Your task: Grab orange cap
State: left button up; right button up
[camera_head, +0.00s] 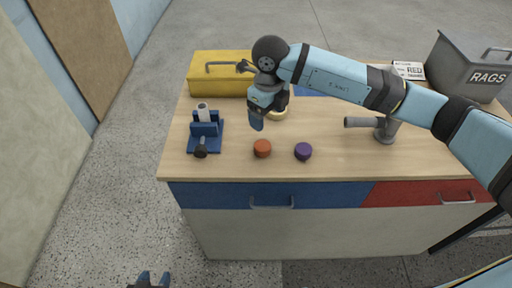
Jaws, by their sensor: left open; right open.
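A small orange cap (262,148) sits on the wooden workbench top (225,166) near its front edge. A purple cap (303,151) sits just right of it. My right gripper (257,122) reaches in from the right and hangs above and behind the orange cap, pointing down, apart from it. It is open, and nothing shows between its fingers. My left gripper (152,279) is at the bottom edge, low in front of the bench, open and empty, and far from the caps. Only its fingertips show.
A blue fixture (206,135) with a grey cylinder stands at the left. A yellow toolbox (205,80) is at the back. A yellowish ring-like item (278,113) lies behind my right gripper.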

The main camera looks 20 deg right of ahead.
send_over(263, 145)
jog(key=f, duration=0.4)
jog(key=d+f, duration=0.1)
jog(key=f, duration=0.1)
jog(key=shift+s+f, duration=0.1)
jog(key=shift+f, duration=0.3)
jog(key=shift+a+f+p, duration=0.2)
jog(key=shift+f+p, duration=0.05)
jog(key=shift+f, duration=0.65)
jog(key=shift+a+f+p, duration=0.15)
jog(key=shift+f+p, duration=0.15)
jog(key=shift+f, duration=0.65)
jog(key=shift+a+f+p, duration=0.2)
jog(key=shift+f+p, duration=0.05)
jog(key=shift+f, duration=0.65)
jog(key=c, duration=1)
